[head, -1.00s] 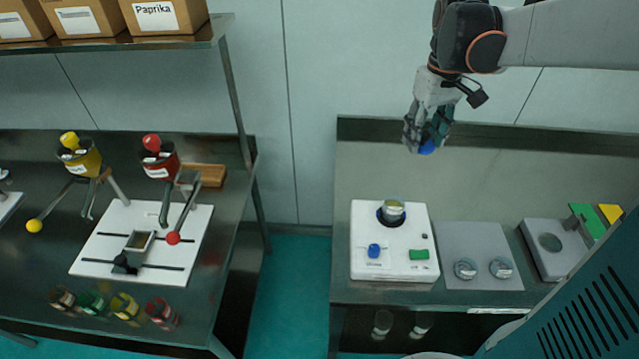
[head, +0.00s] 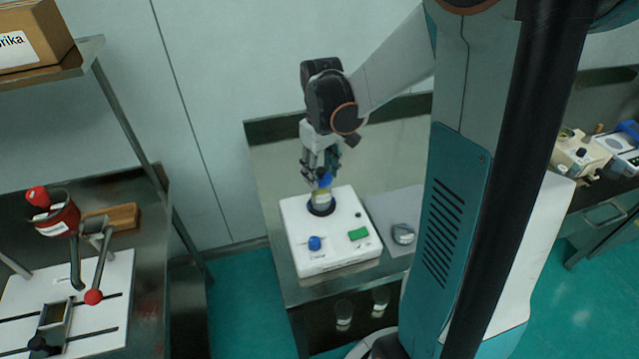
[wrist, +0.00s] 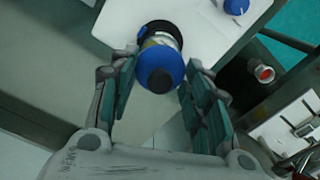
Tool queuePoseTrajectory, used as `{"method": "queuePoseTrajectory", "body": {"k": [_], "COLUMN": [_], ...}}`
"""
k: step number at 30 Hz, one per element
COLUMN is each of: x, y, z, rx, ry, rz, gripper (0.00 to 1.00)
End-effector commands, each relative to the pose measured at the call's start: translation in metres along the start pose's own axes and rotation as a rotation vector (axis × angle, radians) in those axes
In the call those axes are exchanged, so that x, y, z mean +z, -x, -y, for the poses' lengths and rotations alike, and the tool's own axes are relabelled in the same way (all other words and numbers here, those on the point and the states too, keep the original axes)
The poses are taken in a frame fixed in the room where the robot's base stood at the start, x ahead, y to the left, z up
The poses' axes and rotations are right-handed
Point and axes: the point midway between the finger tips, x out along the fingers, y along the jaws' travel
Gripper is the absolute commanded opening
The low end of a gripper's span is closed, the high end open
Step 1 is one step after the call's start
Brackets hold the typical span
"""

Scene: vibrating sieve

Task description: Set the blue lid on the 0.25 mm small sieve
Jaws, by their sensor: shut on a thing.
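The blue lid (head: 325,180) is held in my gripper (head: 320,172), which is shut on it. In the wrist view the lid (wrist: 160,70) sits between the two fingers (wrist: 160,95), with its dark round knob facing the camera. The small sieve (head: 321,197) stands upright on the white sieve shaker (head: 330,250), in a dark round seat. The lid is right above the sieve and covers part of its top in the wrist view, where the sieve (wrist: 160,38) shows beyond it. I cannot tell whether they touch. The 0.25 mm marking is not readable.
The shaker has a blue knob (head: 314,243) and a green switch (head: 358,233) in front of the sieve. A grey plate with a round knob (head: 402,234) lies to its right. A shelf with a red-handled device (head: 50,215) stands at the left.

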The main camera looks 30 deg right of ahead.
Motion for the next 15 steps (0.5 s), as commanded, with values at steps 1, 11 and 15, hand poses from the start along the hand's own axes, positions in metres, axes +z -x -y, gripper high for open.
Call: {"method": "queuePoseTrajectory", "body": {"k": [1, 11, 15], "x": [0.0, 0.0, 0.0], "y": [-0.003, -0.038, -0.042], "z": [0.0, 0.0, 0.0], "rx": [0.0, 0.0, 0.0], "ry": [0.0, 0.0, 0.0], "rz": [0.0, 0.0, 0.0], "gripper": [0.21, 0.21, 0.21]}}
